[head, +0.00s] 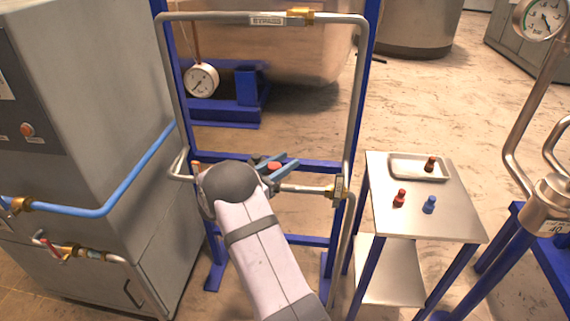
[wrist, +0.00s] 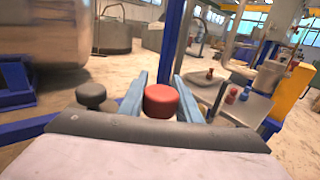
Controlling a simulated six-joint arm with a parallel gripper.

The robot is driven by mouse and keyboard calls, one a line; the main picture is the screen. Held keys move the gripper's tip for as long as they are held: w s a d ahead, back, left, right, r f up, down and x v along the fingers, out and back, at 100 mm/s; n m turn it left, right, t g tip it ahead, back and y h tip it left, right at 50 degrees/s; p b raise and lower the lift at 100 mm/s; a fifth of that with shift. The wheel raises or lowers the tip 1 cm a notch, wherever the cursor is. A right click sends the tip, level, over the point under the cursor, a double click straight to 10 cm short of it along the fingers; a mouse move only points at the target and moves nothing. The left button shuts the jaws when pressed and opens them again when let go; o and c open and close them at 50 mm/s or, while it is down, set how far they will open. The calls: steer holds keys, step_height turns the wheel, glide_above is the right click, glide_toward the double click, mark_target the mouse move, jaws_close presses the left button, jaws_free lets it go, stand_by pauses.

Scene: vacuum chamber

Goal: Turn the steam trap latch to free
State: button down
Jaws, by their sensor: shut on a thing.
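A round red knob (wrist: 161,101) stands between the two blue-grey fingers of my gripper (wrist: 158,78) in the wrist view. My gripper is shut on it. In the head view my gripper (head: 289,160) is at the lower cross pipe of the blue frame, and the red knob (head: 274,166) shows between its fingers. I cannot tell whether this knob belongs to the steam trap latch. No free marking can be read. My wrist hides part of the pipe. A dark grey knob (wrist: 91,95) sits left of the red one in the wrist view.
The bypass pipe (head: 252,18) runs above on the blue frame. A steel side table (head: 450,222) stands to the right, with red and blue small pieces and a tray (head: 398,160). A grey cabinet (head: 95,110) stands at the left. A gauge (head: 201,79) is behind.

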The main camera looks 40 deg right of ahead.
steer(key=n+t+y+b, duration=0.2)
steer(key=t+b, duration=0.1)
steer(key=b, duration=0.1)
steer(key=w+n+t+y+b, duration=0.1)
steer(key=n+t+y+b, duration=0.1)
steer(key=n+t+b, duration=0.1)
steer(key=w+a+n+t+y+b, duration=0.1)
steer(key=n+t+b, duration=0.2)
steer(key=t+b, duration=0.2)
steer(key=shift+w+a+f+y+b, duration=0.1)
steer(key=shift+w+f+y+b, duration=0.05)
steer(key=shift+f+y+b, duration=0.25)
steer(key=shift+r+n+t+y+b, duration=0.15)
steer(key=shift+n+t+y+b, duration=0.2)
steer(key=shift+b, duration=0.5)
steer(key=shift+w+a+r+n+t+y+b, duration=0.15)
steer(key=shift+r+n+t+y+b, duration=0.1)
steer(key=shift+b, duration=0.4)
steer(key=c, duration=1.3)
jaws_free()
steer(key=h+p, duration=0.1)
steer(key=p, duration=0.3)
steer(key=shift+r+m+g, duration=0.3)
steer(key=shift+m+g, duration=0.1)
